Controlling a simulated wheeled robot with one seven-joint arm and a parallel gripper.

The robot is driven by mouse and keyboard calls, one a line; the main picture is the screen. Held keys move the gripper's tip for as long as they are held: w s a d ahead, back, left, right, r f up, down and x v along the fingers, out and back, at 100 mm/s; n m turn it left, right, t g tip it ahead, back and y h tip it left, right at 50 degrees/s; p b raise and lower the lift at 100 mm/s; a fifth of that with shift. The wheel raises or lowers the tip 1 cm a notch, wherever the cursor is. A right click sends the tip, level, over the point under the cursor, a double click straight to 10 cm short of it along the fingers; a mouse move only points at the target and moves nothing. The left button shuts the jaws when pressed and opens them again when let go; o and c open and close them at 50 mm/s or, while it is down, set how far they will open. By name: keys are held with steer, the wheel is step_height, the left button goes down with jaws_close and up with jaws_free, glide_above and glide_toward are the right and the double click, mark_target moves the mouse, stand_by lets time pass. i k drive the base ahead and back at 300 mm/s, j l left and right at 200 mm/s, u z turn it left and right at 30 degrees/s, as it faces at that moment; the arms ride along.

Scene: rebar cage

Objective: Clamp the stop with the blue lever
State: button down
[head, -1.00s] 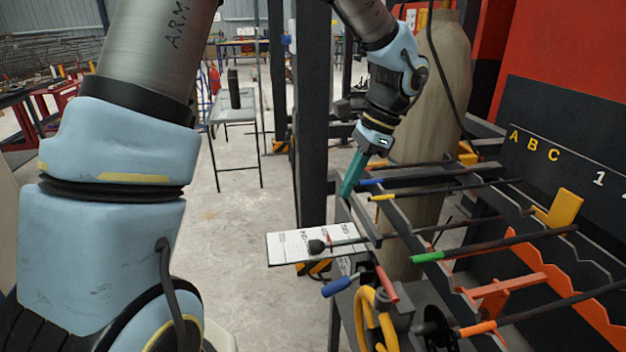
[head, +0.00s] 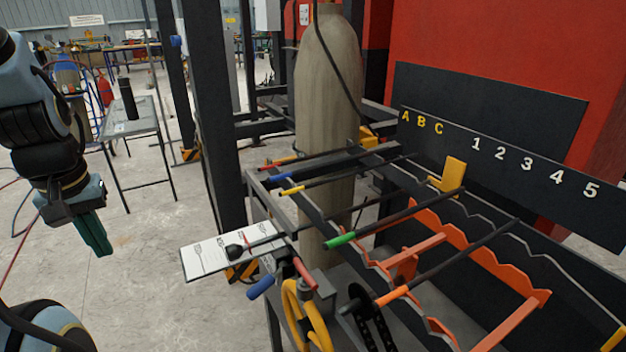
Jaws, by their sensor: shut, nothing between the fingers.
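I cannot tell which of these is the stop. My gripper (head: 97,236) has teal fingers pointing down. It is shut and empty, over open floor well to the left of the blue lever.
Bars with coloured ends, such as green (head: 341,240) and orange (head: 391,296), lie across the rack. A black-knobbed lever (head: 235,251) is over a white sheet (head: 212,251). A tall grey cylinder (head: 329,95) and dark posts stand behind. A small table (head: 135,122) is at the back left.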

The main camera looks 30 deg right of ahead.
mark_target(267, 282)
steer(key=k+z, duration=0.15)
steer(key=k, duration=0.5)
steer(key=j+z, duration=0.15)
steer(key=z, duration=0.3)
steer(key=i+j+z, duration=0.1)
steer(key=z, duration=0.35)
steer(key=j+z, duration=0.25)
steer(key=z, duration=0.2)
steer(key=i+j, duration=0.15)
steer(key=i, duration=0.35)
